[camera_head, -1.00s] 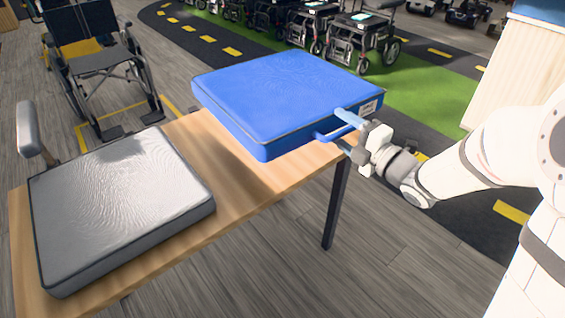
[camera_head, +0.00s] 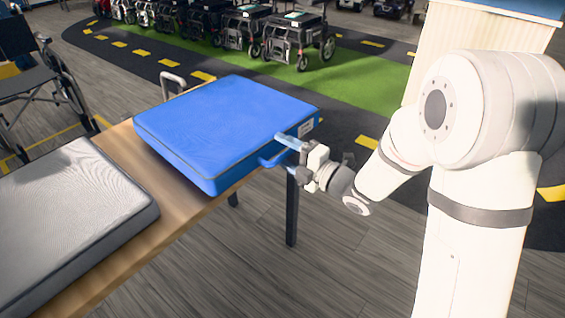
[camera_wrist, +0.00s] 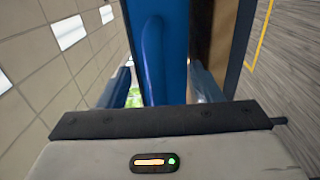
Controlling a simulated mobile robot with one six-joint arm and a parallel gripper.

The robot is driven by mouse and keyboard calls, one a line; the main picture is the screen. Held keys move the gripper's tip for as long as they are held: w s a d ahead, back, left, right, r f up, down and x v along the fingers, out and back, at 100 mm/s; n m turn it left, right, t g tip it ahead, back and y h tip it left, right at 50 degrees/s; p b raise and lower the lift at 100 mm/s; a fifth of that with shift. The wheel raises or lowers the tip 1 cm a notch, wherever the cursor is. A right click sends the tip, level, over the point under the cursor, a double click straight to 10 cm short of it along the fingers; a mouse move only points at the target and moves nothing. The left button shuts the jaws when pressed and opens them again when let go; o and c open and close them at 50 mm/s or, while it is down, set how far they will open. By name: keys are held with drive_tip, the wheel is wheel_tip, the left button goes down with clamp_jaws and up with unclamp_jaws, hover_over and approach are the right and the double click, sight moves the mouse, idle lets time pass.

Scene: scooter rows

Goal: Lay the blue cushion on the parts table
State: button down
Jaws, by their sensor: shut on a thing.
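The blue cushion (camera_head: 228,122) is at the right end of the wooden parts table (camera_head: 178,218) in the head view. My gripper (camera_head: 283,151) is shut on its right edge, near a white label. The cushion lies roughly level over the table top; whether its underside touches the wood I cannot tell. In the wrist view the cushion (camera_wrist: 158,50) stands between my two fingers, with a strip of table (camera_wrist: 217,45) beside it.
A grey cushion (camera_head: 68,218) lies on the table's left part. A wheelchair (camera_head: 35,85) stands at the far left. Several scooters and chairs (camera_head: 290,38) line the green strip behind. A wooden cabinet (camera_head: 475,50) stands at the back right.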

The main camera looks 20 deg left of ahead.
wheel_tip(320, 180, down, 3)
drive_tip(key=shift+r+b, duration=0.1)
drive_tip(key=shift+b, duration=0.25)
drive_tip(key=shift+c, duration=2.2)
unclamp_jaws()
drive_tip(key=v, duration=1.2)
drive_tip(key=shift+p, duration=0.35)
